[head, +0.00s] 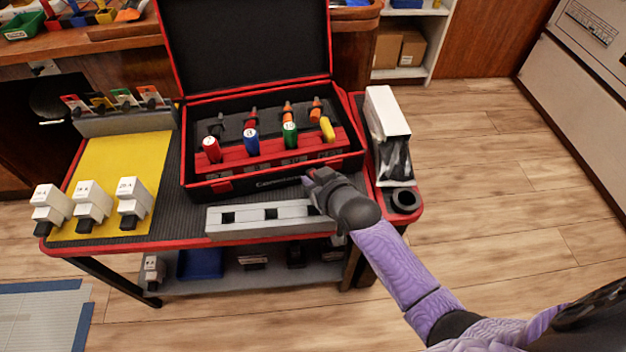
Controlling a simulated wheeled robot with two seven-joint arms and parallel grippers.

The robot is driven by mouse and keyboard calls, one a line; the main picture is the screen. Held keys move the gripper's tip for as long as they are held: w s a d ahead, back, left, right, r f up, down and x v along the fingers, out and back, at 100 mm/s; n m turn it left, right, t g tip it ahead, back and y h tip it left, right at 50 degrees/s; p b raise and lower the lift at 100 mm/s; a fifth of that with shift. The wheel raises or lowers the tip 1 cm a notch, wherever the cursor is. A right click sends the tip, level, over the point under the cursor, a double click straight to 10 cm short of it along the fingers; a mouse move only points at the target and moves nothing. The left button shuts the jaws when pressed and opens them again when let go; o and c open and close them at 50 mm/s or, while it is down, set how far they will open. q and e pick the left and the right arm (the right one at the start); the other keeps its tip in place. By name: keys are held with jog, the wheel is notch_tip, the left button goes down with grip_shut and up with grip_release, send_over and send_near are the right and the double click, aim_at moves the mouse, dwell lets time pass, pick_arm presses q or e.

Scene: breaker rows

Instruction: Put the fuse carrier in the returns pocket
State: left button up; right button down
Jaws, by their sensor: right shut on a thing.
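My right gripper (312,177) is shut at the front edge of the open case, above the right end of a pale rail (250,224) with square openings. The hand hides most of what it holds, so I cannot tell its shape or whether it is the fuse carrier. Three white blocks with dark bases and amp labels (88,200) stand on a yellow mat (128,160) at the left. I cannot make out which place is the returns pocket. My left gripper is not in view.
The black case (178,60) holds coloured-handled tools in a red rack (240,160). Right of it stand a white-topped box (385,105) with a dark, shiny front and a black ring (405,200). Cards stand in a grey holder (100,124). A lower shelf holds a blue tray (200,264).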

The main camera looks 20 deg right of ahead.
jog(key=shift+f, duration=0.1)
jog(key=shift+c, duration=2.2)
grip_release()
